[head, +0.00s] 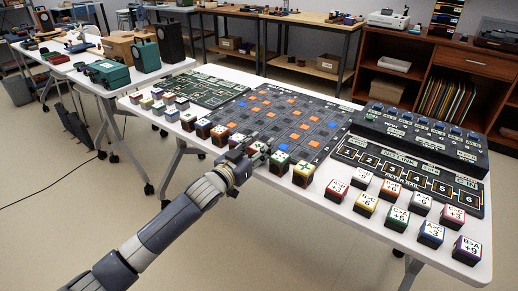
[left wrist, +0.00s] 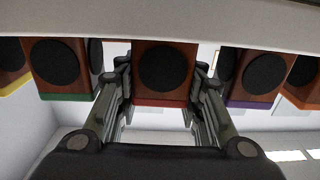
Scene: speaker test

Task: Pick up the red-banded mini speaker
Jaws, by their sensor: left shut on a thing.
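The red-banded mini speaker (left wrist: 164,70) is a brown box with a round black cone, in the middle of the left wrist view. That view appears upside down, with the table edge along its top. My left gripper (left wrist: 163,92) has one finger on each side of the speaker and is shut on it. The speaker appears to stand in its row on the table. In the head view my left gripper (head: 247,158) is at the table's near edge and partly hides the speakers there. My right gripper is not in view.
Close beside it stand a green-banded speaker (left wrist: 60,68) and a purple-banded speaker (left wrist: 250,76). The white table (head: 245,185) carries a dark grid board (head: 285,120), a panel with numbered squares (head: 405,178) and several labelled cubes (head: 389,191).

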